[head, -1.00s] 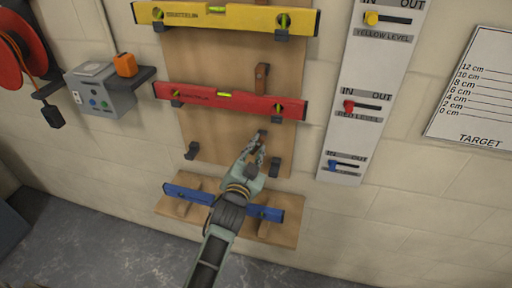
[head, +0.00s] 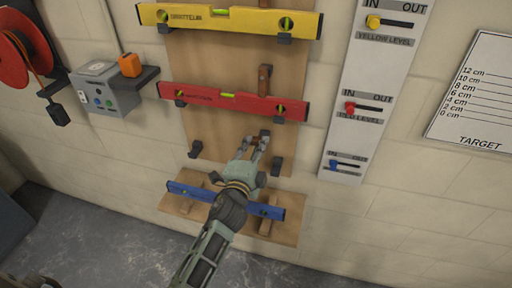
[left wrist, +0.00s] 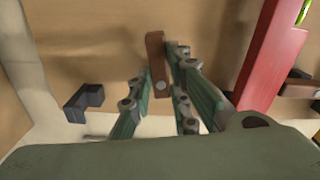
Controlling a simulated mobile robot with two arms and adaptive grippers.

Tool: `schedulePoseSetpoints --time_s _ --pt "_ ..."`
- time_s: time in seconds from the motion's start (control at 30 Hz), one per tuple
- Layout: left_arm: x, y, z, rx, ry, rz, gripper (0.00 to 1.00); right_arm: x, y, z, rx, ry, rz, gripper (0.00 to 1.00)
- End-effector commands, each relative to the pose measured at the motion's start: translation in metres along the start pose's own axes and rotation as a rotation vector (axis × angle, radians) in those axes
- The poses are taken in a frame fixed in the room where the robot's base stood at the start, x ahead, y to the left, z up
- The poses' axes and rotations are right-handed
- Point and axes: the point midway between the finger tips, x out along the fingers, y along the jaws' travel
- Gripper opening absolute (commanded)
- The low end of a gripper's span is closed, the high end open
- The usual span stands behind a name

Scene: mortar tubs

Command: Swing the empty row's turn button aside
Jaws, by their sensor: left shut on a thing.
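The empty row is the bare bracket pair under the red level (head: 232,101), with a left bracket (head: 195,149) and a right bracket (head: 276,167). Its brown turn button (head: 264,134) is small and partly hidden by my left gripper (head: 256,143) in the head view. In the left wrist view the turn button (left wrist: 156,56) stands between the fingers of my left gripper (left wrist: 160,78), its screw head showing. It lies roughly crosswise to the red row's button (left wrist: 299,89). The left gripper is shut on it. The right gripper is not seen.
The blue level (head: 185,191) rests on a lower board behind my left arm. The yellow level (head: 230,18) hangs above the red one. A white IN/OUT panel (head: 345,130) is at the right; a grey box (head: 104,92) is at the left.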

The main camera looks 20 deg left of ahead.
Motion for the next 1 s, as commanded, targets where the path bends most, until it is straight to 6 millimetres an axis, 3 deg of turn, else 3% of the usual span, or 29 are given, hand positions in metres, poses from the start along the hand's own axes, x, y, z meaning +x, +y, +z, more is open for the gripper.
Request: schedulePoseSetpoints --time_s 0.33,0.9,0.93,1.0 --pt "0.0001 -0.0016 -0.0008 0.150 0.002 0.000 0.00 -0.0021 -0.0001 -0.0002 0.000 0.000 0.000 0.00" --pt "0.0000 -0.0014 -0.0008 0.178 0.001 0.000 0.00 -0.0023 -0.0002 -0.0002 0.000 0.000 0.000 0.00" --pt "0.0000 -0.0014 -0.0008 0.178 0.001 0.000 0.19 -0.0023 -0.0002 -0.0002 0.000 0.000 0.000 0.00" --pt "0.0000 -0.0014 -0.0007 0.178 0.001 0.000 0.25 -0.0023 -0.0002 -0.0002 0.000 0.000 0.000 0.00"
